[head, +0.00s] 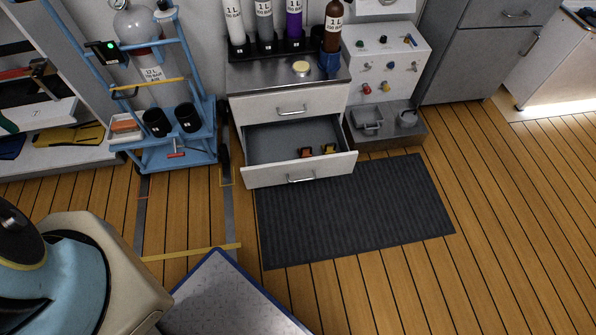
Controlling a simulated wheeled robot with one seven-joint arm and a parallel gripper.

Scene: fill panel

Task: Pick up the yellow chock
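The lower drawer (275,140) of the white cabinet is pulled open. Two small blocks lie near its front right: an orange-red and dark one (306,153) and a yellow and dark one (329,149). The yellow one looks like the yellow chock, but it is too small to make out its shape. My gripper is not in view.
A dark ribbed mat (350,215) lies in front of the drawer, with free wooden floor to its right. A blue cylinder cart (175,140) stands to the left. A panel with coloured knobs (385,70) stands right of the cabinet. A blue-edged plate (230,300) is at bottom.

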